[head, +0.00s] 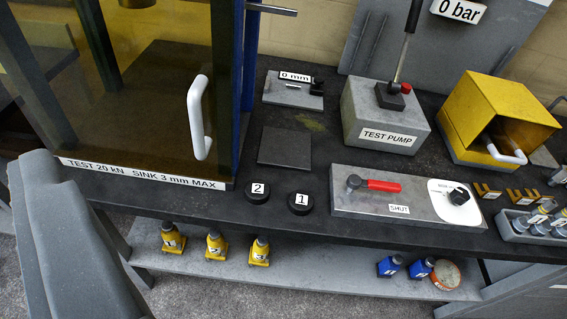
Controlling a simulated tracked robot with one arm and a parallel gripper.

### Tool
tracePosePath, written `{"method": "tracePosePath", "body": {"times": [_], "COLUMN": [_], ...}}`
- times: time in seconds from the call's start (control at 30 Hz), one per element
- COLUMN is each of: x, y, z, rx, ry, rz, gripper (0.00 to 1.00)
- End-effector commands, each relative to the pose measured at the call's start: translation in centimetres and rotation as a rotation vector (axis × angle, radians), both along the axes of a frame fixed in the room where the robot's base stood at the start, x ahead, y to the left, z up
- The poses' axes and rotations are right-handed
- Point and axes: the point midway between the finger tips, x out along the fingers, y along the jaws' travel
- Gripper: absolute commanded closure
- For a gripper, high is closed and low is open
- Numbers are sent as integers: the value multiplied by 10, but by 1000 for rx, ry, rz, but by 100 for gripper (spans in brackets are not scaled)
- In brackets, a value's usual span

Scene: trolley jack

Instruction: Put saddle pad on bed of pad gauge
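Two black round pads lie flat on the dark bench top near its front edge. One is marked 2 (257,192) and the other, to its right, is marked 1 (301,203). I take these to be the saddle pads. A small grey device with a 0 mm label (295,77) stands farther back, and it looks like the pad gauge. Its flat grey bed (284,95) appears bare, with a black part at its right end. My gripper's fingers do not show in this view.
A dark square plate (284,147) lies between pads and gauge. The test pump (385,118) with its upright lever and the red-handled valve panel (394,205) stand right. The tinted test cabinet (140,95) with a white handle stands left. Small jacks (216,245) stand on the lower shelf.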

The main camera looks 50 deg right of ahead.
Motion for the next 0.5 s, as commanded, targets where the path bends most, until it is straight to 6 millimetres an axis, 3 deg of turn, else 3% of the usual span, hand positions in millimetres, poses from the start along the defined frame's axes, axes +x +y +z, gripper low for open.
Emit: {"method": "tracePosePath", "body": {"times": [0.03,0.1,0.23,0.37,0.5], "x": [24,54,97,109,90], "y": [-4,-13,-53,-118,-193], "z": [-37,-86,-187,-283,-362], "rx": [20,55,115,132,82], "ry": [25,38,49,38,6], "rz": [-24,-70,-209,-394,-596], "gripper": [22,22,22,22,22]}}
